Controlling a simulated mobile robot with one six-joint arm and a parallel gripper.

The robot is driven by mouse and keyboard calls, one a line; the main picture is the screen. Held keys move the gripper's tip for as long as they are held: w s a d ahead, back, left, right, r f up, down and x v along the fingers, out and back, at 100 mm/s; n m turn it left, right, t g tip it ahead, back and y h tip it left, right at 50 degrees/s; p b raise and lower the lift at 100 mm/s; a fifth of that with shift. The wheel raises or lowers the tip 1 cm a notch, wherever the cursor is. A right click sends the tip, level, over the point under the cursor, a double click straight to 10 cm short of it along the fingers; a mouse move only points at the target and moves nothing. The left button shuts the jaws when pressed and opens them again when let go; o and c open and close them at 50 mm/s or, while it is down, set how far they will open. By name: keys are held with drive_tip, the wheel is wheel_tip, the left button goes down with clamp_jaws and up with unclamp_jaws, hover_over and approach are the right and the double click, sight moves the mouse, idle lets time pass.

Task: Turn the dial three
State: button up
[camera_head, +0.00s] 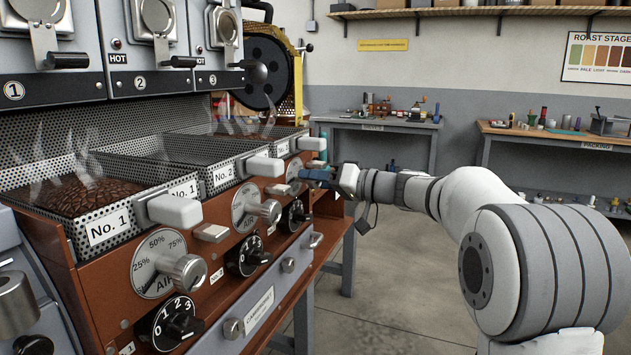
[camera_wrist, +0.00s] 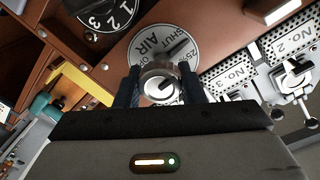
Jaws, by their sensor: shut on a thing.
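The third air dial (camera_head: 293,170) is a round pale plate at the far end of the brown roaster panel, partly hidden by my gripper in the head view. In the wrist view the dial plate (camera_wrist: 150,40) shows "SHUT", "AIR" and "25%". Its silver knob (camera_wrist: 160,86) sits between my two dark fingers. My gripper (camera_head: 312,176) is shut on this knob, and its fingers also show in the wrist view (camera_wrist: 160,92). Which mark the knob points to is hard to tell. A black numbered dial (camera_head: 295,214) is just below; it also shows in the wrist view (camera_wrist: 105,10).
Nearer air dials (camera_head: 157,264) and black dials (camera_head: 170,323) line the same panel. Steaming trays with handles (camera_head: 174,209) jut out above them. A drawer (camera_head: 260,308) lies below. Open floor (camera_head: 385,300) is to the right, with a workbench (camera_head: 385,124) behind.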

drive_tip(key=m+p, duration=0.1)
drive_tip(key=m, duration=0.2)
drive_tip(key=shift+r+m, duration=0.1)
drive_tip(key=shift+m, duration=0.2)
drive_tip(key=m+p, duration=0.2)
drive_tip(key=m, duration=0.1)
drive_tip(key=shift+g, duration=0.3)
drive_tip(key=m+p, duration=0.2)
drive_tip(key=m, duration=0.1)
drive_tip(key=shift+r+m+p, duration=0.1)
drive_tip(key=shift+m+p, duration=0.3)
drive_tip(key=m+p, duration=0.4)
drive_tip(key=shift+g, duration=0.3)
drive_tip(key=m+p, duration=0.3)
drive_tip(key=p, duration=0.1)
drive_tip(key=shift+m, duration=0.4)
drive_tip(key=m+p, duration=0.4)
drive_tip(key=p, duration=0.1)
drive_tip(key=shift+r+y, duration=0.1)
drive_tip(key=shift+y, duration=0.2)
drive_tip(key=m+p, duration=0.5)
drive_tip(key=shift+g+p, duration=0.3)
drive_tip(key=shift+p, duration=0.1)
drive_tip(key=shift+f+m+y+p, duration=0.25)
drive_tip(key=shift+m+y+p, duration=0.05)
drive_tip(key=shift+m+p, duration=0.5)
drive_tip(key=shift+f, duration=0.1)
